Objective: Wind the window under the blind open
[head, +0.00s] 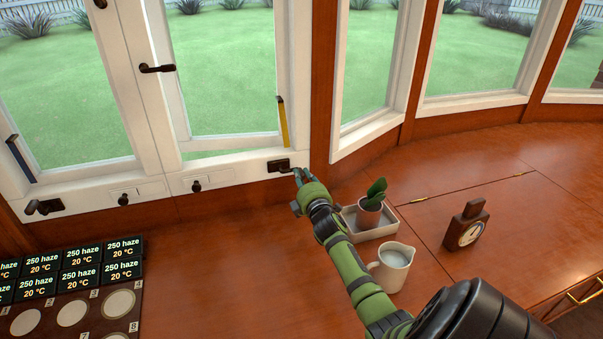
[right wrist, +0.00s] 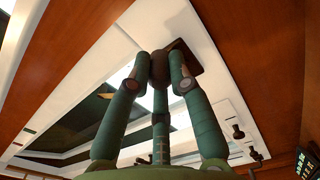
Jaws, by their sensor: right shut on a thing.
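A white-framed window (head: 230,70) looks onto a lawn, with a narrow green gap between its sash and the sill. A dark winder (head: 279,165) sits on the sill at its lower right corner. My right gripper (head: 296,174), green and dark, reaches it from the lower right. In the right wrist view its fingers (right wrist: 160,80) close around the winder's knob, below a dark mounting plate (right wrist: 187,60). The fingers hide part of the knob. A yellow strip (head: 283,122) stands by this window's right side. I cannot make out a blind. My left gripper is out of view.
Another winder (head: 44,207) and a dark blue strip (head: 20,158) are at the left window. On the wooden counter are a tray (head: 378,231) with a potted cactus (head: 373,195), a milk jug (head: 393,267) and a dial instrument (head: 467,227), close to my right arm. Labelled boxes (head: 82,258) are lower left.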

